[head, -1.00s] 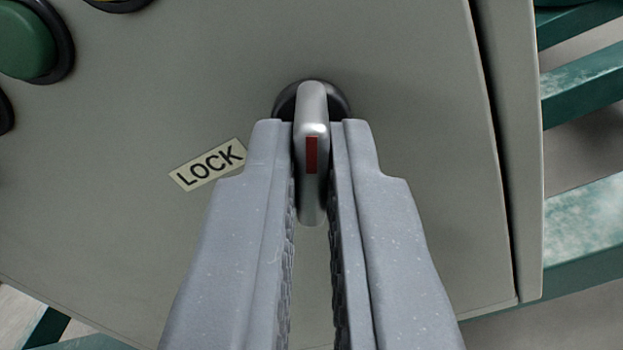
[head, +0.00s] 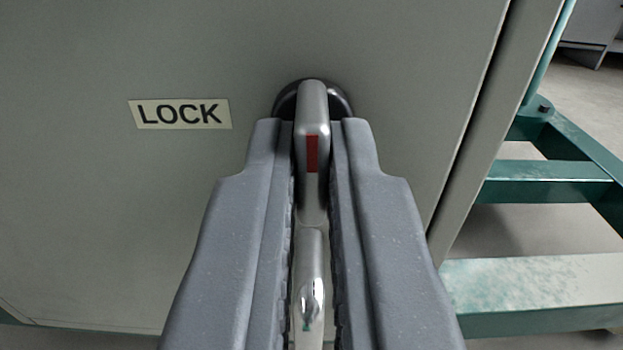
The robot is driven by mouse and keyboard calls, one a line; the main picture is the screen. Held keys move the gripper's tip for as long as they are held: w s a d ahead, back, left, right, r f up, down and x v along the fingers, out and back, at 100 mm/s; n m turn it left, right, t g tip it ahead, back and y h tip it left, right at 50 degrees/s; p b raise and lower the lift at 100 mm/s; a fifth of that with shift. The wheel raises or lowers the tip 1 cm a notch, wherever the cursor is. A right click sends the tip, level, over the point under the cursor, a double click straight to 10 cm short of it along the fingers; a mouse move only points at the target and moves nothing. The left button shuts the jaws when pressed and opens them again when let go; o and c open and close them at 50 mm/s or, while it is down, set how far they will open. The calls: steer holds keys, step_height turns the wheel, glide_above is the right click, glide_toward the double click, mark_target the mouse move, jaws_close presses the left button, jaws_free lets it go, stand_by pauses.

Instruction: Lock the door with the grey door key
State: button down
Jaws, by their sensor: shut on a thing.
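The grey door key (head: 311,105) is a rounded silver-grey piece with a red stripe on its face. It sits at a round black lock collar (head: 341,98) on the grey cabinet door (head: 390,50). My gripper (head: 312,135) is shut on the key, with one finger on each side. In the picture the key stands upright, in line with the fingers. A white LOCK label (head: 181,114) is on the door left of the key and looks nearly level. The key's inner end is hidden.
A shiny metal piece (head: 311,285) shows between the fingers below the key; I cannot tell what it belongs to. The door's right edge borders a grey frame (head: 500,130). Green steel beams (head: 560,185) and open floor lie to the right.

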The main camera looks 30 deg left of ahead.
steer(key=shift+f, duration=0.1)
steer(key=c, duration=1.6)
jaws_free()
steer(key=shift+o, duration=0.2)
steer(key=p+v, duration=0.3)
steer(key=v, duration=1.1)
steer(key=shift+w, duration=0.1)
